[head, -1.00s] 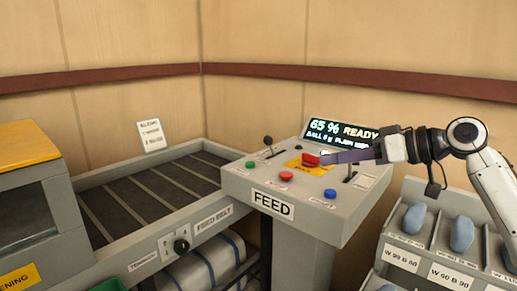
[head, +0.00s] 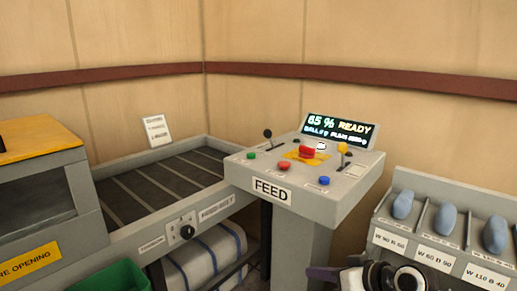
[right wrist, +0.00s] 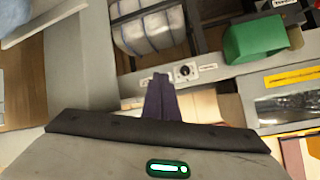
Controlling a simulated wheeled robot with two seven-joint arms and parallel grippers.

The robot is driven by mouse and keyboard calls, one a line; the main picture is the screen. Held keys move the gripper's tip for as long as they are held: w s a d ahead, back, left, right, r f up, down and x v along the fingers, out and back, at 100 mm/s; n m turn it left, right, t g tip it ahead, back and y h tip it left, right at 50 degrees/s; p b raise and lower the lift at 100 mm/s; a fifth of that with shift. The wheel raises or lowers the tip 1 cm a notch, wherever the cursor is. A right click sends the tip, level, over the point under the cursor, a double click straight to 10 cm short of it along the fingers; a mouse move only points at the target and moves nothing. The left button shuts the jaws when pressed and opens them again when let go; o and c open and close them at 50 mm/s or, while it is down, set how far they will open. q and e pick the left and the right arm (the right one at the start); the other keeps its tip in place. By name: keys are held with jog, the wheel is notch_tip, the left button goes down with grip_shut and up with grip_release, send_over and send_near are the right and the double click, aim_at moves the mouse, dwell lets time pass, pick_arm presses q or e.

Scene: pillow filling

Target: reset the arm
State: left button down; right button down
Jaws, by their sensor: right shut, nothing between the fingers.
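My right gripper (head: 320,273) is low at the bottom edge of the head view, below and in front of the console, partly cut off by the frame. My right arm (head: 395,277) shows beside it. In the right wrist view the dark fingers (right wrist: 160,97) are together and empty. The grey FEED console (head: 345,195) stands clear of the gripper. It bears a red button (head: 306,151), a yellow-knobbed lever (head: 342,148), a black-knobbed lever (head: 267,133) and a lit display (head: 338,129) reading 65 % READY. My left gripper is not in view.
A conveyor bed (head: 160,185) lies left of the console, with a striped roll (head: 205,260) under it. A green bin (head: 110,277) stands at lower left; it also shows in the right wrist view (right wrist: 255,38). A labelled rack (head: 425,235) with blue-grey pieces stands right.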

jog(key=s+f+m+h, duration=0.1)
jog(key=s+f+h, duration=0.1)
jog(key=s+f, duration=0.75)
jog(key=s+f+h, duration=0.1)
jog(key=s+f, duration=0.3)
jog(key=s, duration=0.3)
jog(key=s+d+f+h, duration=0.1)
jog(key=s+f, duration=0.4)
jog(key=s, duration=0.3)
jog(key=s+d+f+m+h, duration=0.1)
jog(key=s+f, duration=0.3)
jog(key=s, duration=0.4)
jog(key=shift+d+f, duration=0.15)
jog(key=shift+f, duration=0.1)
